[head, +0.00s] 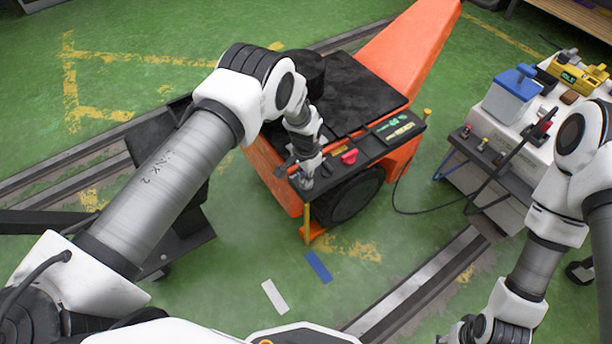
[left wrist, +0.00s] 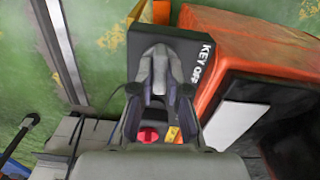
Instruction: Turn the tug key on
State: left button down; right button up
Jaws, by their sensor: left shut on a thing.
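The orange tug (head: 430,40) stands on the green floor with its black control panel (head: 372,150) facing me. My left gripper (head: 306,180) is down at the panel's left end. In the left wrist view its fingers (left wrist: 160,72) are closed together over the black panel (left wrist: 188,62), next to white lettering that reads KEY OFF. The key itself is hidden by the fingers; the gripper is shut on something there. My right arm comes in at the right, but its gripper is outside the picture.
A red knob (head: 349,157) sits on the panel right of my left gripper. A cart (head: 470,160) with a blue-lidded box (head: 514,90) and a cable stands to the right. Rails (head: 420,285) cross the floor.

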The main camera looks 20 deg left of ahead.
pick_arm(q)
jog(key=shift+m, duration=0.6)
jog(key=c, duration=1.2)
grip_release()
jog(key=shift+o, duration=0.2)
notch_tip(320, 180, up, 12)
jog(key=shift+f, duration=0.1)
